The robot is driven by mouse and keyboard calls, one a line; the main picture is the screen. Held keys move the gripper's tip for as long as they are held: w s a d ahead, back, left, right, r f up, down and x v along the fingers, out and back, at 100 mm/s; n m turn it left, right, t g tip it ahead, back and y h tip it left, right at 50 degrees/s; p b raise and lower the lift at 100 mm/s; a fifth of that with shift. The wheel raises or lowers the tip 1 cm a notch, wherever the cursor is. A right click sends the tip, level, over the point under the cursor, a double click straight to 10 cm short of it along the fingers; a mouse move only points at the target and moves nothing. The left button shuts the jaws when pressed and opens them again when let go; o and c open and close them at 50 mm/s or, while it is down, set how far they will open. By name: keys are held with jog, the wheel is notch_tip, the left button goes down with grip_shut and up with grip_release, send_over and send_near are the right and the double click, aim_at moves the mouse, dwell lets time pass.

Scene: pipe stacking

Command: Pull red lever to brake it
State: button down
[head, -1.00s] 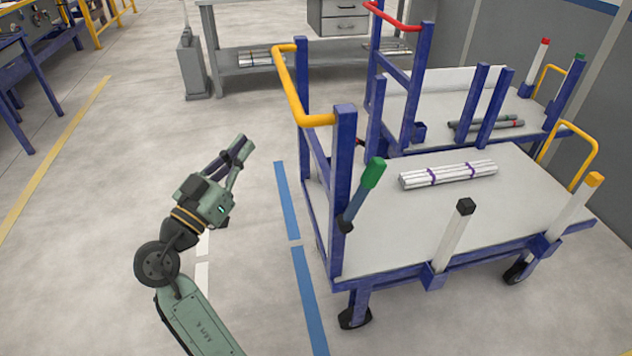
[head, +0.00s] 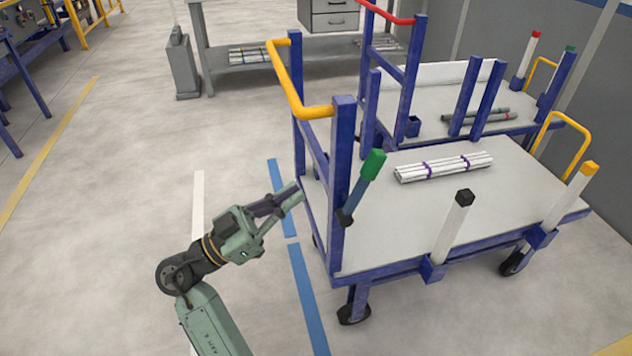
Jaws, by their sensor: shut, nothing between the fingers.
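A lever with a green grip (head: 373,165) and a blue shaft stands tilted at the near left corner of the front cart (head: 300,250). I see no lever with a clearly red grip on this cart. A white post with a red tip (head: 535,36) stands on the cart behind, at the upper right; I cannot tell whether it is a lever. My gripper (head: 293,193) is shut and empty. It is left of the front cart's blue frame, with its fingertips pointing up and right towards it. In the picture a gap shows between it and the green-gripped lever.
The front cart has a yellow push handle (head: 290,85) and carries a bundle of white pipes (head: 443,167). A red handle (head: 390,13) tops the rear cart's frame. A grey bench (head: 222,50) stands at the back. The floor left of the carts is clear.

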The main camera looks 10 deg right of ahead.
aim_at(361, 187)
jog(key=p+x, duration=0.1)
jog(key=x, duration=0.2)
jog(key=f+p+x, duration=0.1)
jog(key=p+x, duration=0.1)
jog(key=x, duration=0.2)
jog(key=p+x, duration=0.2)
jog(key=x, duration=0.2)
jog(key=shift+w+d+f, duration=0.15)
jog(key=shift+d+f, duration=0.2)
jog(key=shift+d, duration=0.2)
jog(key=shift+w+d+f, duration=0.1)
jog(key=shift+d+f, duration=0.15)
jog(key=shift+d, duration=0.1)
jog(key=shift+d, duration=0.1)
